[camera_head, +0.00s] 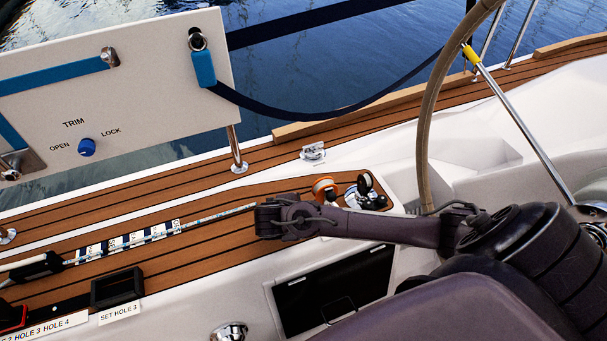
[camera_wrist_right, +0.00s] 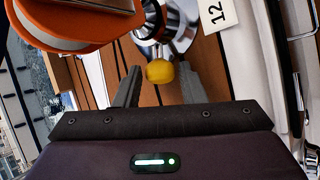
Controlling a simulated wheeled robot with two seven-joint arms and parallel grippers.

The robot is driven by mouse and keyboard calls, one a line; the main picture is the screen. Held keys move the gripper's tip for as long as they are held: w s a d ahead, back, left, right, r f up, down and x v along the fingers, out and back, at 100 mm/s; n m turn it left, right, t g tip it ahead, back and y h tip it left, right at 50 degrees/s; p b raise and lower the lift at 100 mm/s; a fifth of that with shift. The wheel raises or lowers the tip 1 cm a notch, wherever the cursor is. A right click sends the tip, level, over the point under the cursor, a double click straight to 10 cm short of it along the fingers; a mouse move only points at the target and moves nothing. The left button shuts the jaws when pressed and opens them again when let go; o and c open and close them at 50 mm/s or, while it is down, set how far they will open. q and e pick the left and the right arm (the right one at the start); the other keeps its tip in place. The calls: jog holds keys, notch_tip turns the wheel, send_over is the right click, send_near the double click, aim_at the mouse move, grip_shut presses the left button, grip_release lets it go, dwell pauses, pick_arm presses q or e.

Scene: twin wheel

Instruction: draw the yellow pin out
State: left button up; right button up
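The yellow pin's rounded head (camera_wrist_right: 160,72) shows in the right wrist view, in front of a shiny metal fitting (camera_wrist_right: 170,22). The rest of the pin is hidden. My right gripper (camera_wrist_right: 160,80) is open, with one dark finger on each side of the yellow head and small gaps visible. I cannot tell how deep the head lies between the fingers. In the head view my right arm comes in from the right, and its dark hand (camera_head: 268,217) is over the teak deck. The pin cannot be made out there. My left gripper is not in view.
A rope (camera_head: 215,216), a black holder (camera_head: 117,287) and a white trim panel (camera_head: 150,65) are to the left.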

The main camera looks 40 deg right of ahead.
jog(key=shift+d+f, duration=0.1)
pick_arm(q)
jog(key=shift+d+r, duration=0.15)
jog(key=shift+r, duration=0.35)
pick_arm(e)
grip_shut()
pick_arm(q)
jog(key=shift+r, duration=0.1)
pick_arm(e)
jog(key=shift+w, duration=0.1)
jog(key=shift+w+a+r+p, duration=0.1)
jog(key=shift+a+r+p, duration=0.15)
jog(key=shift+a, duration=0.25)
jog(key=shift+w+a+r+p, duration=0.15)
jog(key=shift+a+p, duration=0.15)
jog(key=shift+a, duration=0.15)
pick_arm(q)
notch_tip(320, 180, down, 4)
jog(key=shift+w+r, duration=0.1)
pick_arm(e)
jog(key=shift+a, duration=0.15)
